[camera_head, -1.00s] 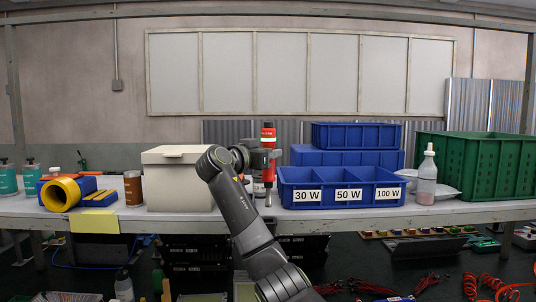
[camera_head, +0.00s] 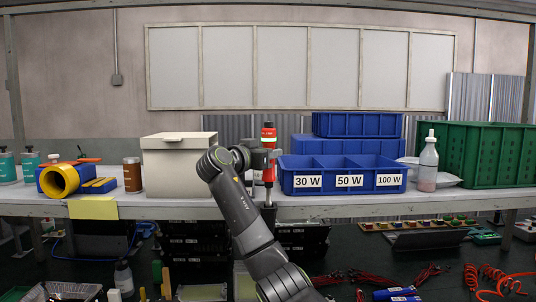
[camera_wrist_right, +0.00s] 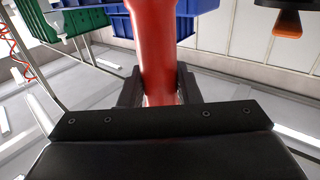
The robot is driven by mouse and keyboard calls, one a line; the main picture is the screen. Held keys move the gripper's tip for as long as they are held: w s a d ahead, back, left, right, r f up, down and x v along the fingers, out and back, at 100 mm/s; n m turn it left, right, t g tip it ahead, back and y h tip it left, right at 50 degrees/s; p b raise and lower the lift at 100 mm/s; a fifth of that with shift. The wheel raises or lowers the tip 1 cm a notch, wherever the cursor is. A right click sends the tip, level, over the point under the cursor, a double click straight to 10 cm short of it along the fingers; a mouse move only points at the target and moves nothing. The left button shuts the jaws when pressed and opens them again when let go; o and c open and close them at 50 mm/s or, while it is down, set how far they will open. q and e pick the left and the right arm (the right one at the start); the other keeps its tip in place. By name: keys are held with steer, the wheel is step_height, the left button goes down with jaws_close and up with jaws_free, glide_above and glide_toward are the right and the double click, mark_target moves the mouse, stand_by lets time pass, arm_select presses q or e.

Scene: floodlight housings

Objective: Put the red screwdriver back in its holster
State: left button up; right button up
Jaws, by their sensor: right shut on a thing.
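The red screwdriver (camera_head: 268,135) stands upright in my right gripper (camera_head: 266,158), in front of the bench. In the right wrist view its red body (camera_wrist_right: 157,40) lies between the two dark fingers (camera_wrist_right: 158,92), which are shut on it. A pale band shows near its top. A grey cylindrical piece (camera_head: 268,212) shows directly below it, at the bench's front edge; I cannot tell whether this is its shaft or part of a holster. No holster is clearly recognisable. My left gripper is not in view.
A beige lidded box (camera_head: 180,165) stands left of my right gripper. A blue bin marked 30 W, 50 W, 100 W (camera_head: 335,192) stands close to its right. A clear bottle (camera_head: 428,165) and a green crate (camera_head: 490,160) stand farther right. Cables and tools lie on the floor below.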

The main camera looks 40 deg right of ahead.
mark_target(265, 180)
steer(key=shift+s+b, duration=0.1)
steer(key=shift+b, duration=0.55)
stand_by(1.2)
steer(key=shift+f+b, duration=3.05)
steer(key=shift+f, duration=0.6)
steer(key=o, duration=1.1)
steer(key=shift+a+r, duration=0.1)
steer(key=shift+o, duration=0.2)
steer(key=s+a+b, duration=0.3)
steer(key=a+b, duration=0.2)
steer(key=a, duration=1.2)
steer(key=shift+s, duration=0.2)
